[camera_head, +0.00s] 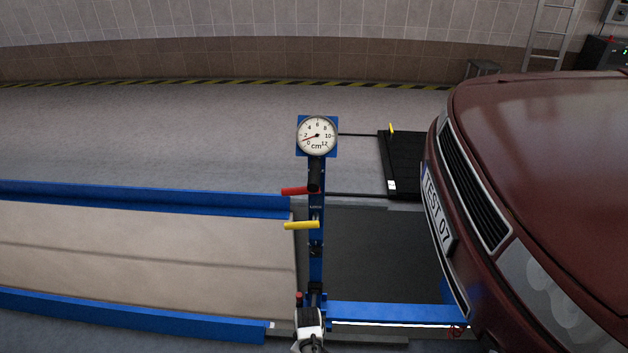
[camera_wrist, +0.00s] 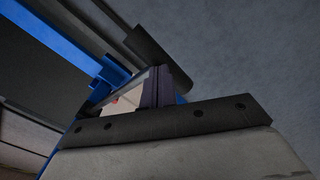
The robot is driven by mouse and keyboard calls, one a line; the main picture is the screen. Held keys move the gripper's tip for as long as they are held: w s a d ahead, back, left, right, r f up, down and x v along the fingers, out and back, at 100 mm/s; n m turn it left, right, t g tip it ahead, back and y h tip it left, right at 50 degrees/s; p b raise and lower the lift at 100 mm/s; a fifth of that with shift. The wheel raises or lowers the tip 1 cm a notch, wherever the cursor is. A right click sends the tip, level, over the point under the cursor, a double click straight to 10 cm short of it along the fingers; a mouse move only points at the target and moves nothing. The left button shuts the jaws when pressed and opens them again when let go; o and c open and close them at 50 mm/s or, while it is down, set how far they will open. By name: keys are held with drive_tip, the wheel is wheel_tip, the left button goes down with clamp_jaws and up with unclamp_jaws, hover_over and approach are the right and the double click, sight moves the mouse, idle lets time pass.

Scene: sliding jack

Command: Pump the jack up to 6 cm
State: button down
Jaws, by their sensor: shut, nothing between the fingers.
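The jack is a blue post (camera_head: 317,265) with a round white gauge (camera_head: 317,136) on top, marked 0 to 12 cm. A red lever (camera_head: 296,191) and a yellow lever (camera_head: 302,225) stick out left from the post. A dark handle (camera_head: 315,175) stands below the gauge. My gripper (camera_head: 314,297) is at the lower end of the post, shut and empty; contact cannot be told. In the wrist view, its dark fingers (camera_wrist: 156,88) show close to blue metal parts.
A blue beam (camera_head: 395,314) runs from the post's base toward the dark red car (camera_head: 550,150) at the right. A blue-edged ramp (camera_head: 140,250) lies at the left. A black plate (camera_head: 410,165) lies behind the post. The grey floor (camera_head: 180,130) beyond is clear.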

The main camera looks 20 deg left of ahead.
drive_tip(key=r+p, duration=0.2)
drive_tip(key=r, duration=0.1)
drive_tip(key=shift+w+a+r, duration=0.1)
drive_tip(key=shift+w+a, duration=0.05)
drive_tip(key=shift+w, duration=0.2)
drive_tip(key=w+a+r+p, duration=0.1)
drive_tip(key=w+r+p, duration=0.3)
drive_tip(key=r, duration=0.3)
drive_tip(key=shift+r+p, duration=0.2)
drive_tip(key=shift+p, duration=0.1)
drive_tip(key=shift+s+d+f+b, duration=0.15)
drive_tip(key=shift+s+f+b, duration=0.45)
drive_tip(key=shift+f, duration=0.7)
drive_tip(key=shift+s+d+f+b, duration=0.2)
drive_tip(key=shift+s+f+b, duration=0.15)
drive_tip(key=shift+s+f, duration=0.65)
drive_tip(key=shift+s+d+f+b, duration=0.15)
drive_tip(key=shift+s+f+b, duration=0.3)
drive_tip(key=shift+f, duration=1.1)
